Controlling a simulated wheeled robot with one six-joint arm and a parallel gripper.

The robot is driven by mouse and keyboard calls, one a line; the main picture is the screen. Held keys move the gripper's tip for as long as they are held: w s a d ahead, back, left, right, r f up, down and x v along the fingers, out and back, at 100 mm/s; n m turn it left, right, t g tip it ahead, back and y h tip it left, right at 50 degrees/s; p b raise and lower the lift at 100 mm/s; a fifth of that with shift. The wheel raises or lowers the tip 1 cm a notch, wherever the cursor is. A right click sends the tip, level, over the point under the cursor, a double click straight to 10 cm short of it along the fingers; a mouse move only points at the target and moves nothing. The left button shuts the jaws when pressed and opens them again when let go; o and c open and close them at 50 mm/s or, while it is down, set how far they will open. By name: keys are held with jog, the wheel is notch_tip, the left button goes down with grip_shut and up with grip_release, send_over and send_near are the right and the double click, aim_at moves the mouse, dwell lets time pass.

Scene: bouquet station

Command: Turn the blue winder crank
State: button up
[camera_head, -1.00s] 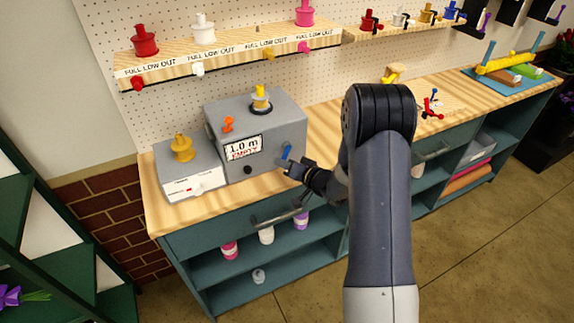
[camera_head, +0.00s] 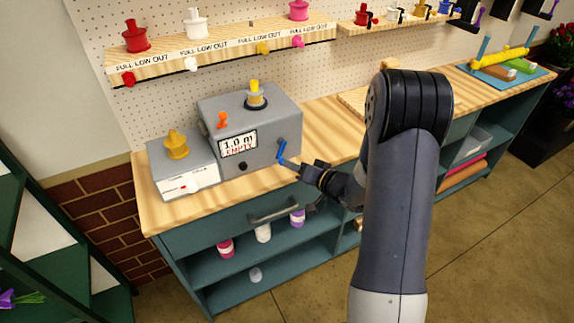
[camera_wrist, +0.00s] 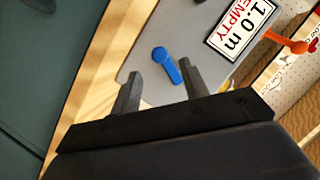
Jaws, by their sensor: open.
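The blue winder crank (camera_head: 281,152) is on the right side of the grey winder box (camera_head: 270,125). The box's label reads "1.0 m EMPTY". In the wrist view the blue crank (camera_wrist: 168,64) lies ahead of the fingertips, its free end close to the right finger. I cannot tell whether a finger touches the crank.
A smaller grey box (camera_head: 180,175) with a yellow spool (camera_head: 177,145) stands left of the winder. A drawer handle (camera_head: 272,209) juts out below the counter (camera_head: 225,192). A shelf (camera_head: 225,52) with ribbon spools is above. The counter right of the winder has free room.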

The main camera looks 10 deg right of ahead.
aim_at(282, 161)
jog(key=v, duration=0.4)
jog(key=p+x, duration=0.1)
jog(key=x, duration=0.8)
jog(key=shift+w+a, duration=0.25)
jog(key=shift+w, duration=0.05)
jog(key=shift+w+a+f+p, duration=0.25)
jog(key=shift+w+a+p, duration=0.1)
jog(key=shift+w, duration=0.15)
jog(key=shift+d, duration=0.15)
